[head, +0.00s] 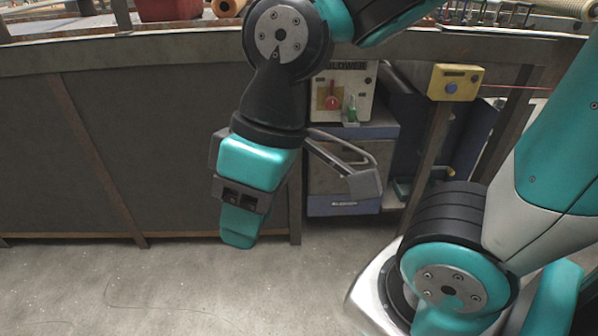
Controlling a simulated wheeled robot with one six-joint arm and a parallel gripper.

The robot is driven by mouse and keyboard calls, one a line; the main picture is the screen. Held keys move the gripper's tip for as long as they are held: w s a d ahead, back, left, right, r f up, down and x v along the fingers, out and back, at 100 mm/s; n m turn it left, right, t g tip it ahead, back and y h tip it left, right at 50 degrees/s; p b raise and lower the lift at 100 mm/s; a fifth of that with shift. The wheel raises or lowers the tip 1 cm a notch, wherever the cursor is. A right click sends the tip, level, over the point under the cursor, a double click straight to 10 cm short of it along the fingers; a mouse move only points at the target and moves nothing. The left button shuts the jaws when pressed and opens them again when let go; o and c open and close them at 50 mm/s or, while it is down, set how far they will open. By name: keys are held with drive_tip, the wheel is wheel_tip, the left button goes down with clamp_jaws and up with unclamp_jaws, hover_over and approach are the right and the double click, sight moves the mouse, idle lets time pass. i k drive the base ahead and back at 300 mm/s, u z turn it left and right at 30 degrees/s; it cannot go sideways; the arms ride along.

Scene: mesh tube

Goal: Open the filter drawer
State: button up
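The blower unit (358,90) has a red knob and a green switch and stands under the table edge. Below it is a blue and grey cabinet whose front I take for the filter drawer (326,182). A blue band with a pale label or handle (345,204) runs along its bottom. The front looks closed, though my gripper covers part of it. My gripper (364,184) hangs in front of the cabinet, with one grey finger and its linkage showing at the right. The other fingertip is hidden, so the opening is unclear. I cannot tell whether the finger touches the drawer.
A dark blue panel (440,140) stands behind the post. Brown table panels (100,150) close off the left. The concrete floor (200,285) in front is clear.

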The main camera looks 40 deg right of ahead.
sight(324, 179)
drive_tip(key=u, duration=1)
drive_tip(key=i, duration=0.9)
drive_tip(key=z, duration=1.85)
